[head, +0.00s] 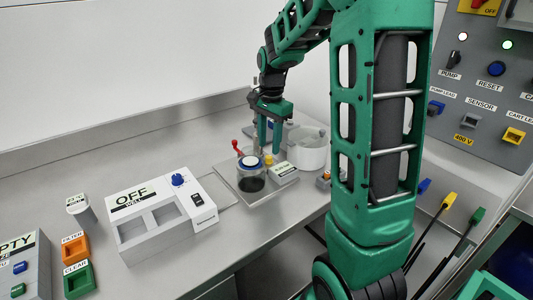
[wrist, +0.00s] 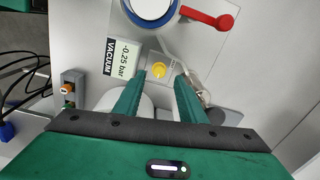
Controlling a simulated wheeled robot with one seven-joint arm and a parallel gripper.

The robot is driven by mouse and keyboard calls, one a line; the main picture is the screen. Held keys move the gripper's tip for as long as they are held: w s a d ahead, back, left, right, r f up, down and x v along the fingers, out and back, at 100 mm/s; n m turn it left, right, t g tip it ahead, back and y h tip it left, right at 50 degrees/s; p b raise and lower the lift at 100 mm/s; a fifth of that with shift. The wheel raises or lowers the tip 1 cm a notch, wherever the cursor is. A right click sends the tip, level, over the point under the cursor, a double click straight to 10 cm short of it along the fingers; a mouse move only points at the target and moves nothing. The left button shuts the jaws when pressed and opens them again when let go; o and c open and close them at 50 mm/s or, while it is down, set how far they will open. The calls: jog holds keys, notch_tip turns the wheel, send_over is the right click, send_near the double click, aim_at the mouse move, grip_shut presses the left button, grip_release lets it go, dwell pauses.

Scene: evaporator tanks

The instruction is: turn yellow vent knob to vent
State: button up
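The yellow vent knob (wrist: 159,69) sits on a light grey plate beside a small display that reads VACUUM -0.25 bar (wrist: 121,57). In the head view the knob (head: 268,159) is a small yellow spot just right of the dark jar (head: 251,181). My gripper (wrist: 162,80) is open, and its two green fingers point toward the knob, one on each side of it in the wrist view. The gripper (head: 268,148) is above the jar's plate in the head view. No contact with the knob shows, and the exact gap is unclear.
A red-handled valve (wrist: 221,21) and the blue-ringed jar lid (wrist: 153,10) lie close by the knob. A white cylindrical pot (head: 308,149) stands behind right. A white well unit marked OFF (head: 160,218) stands left, and a control panel (head: 490,75) is at right.

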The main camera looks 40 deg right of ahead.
aim_at(268, 156)
jog(key=shift+f, duration=2.1)
jog(key=shift+w, duration=0.1)
grip_shut()
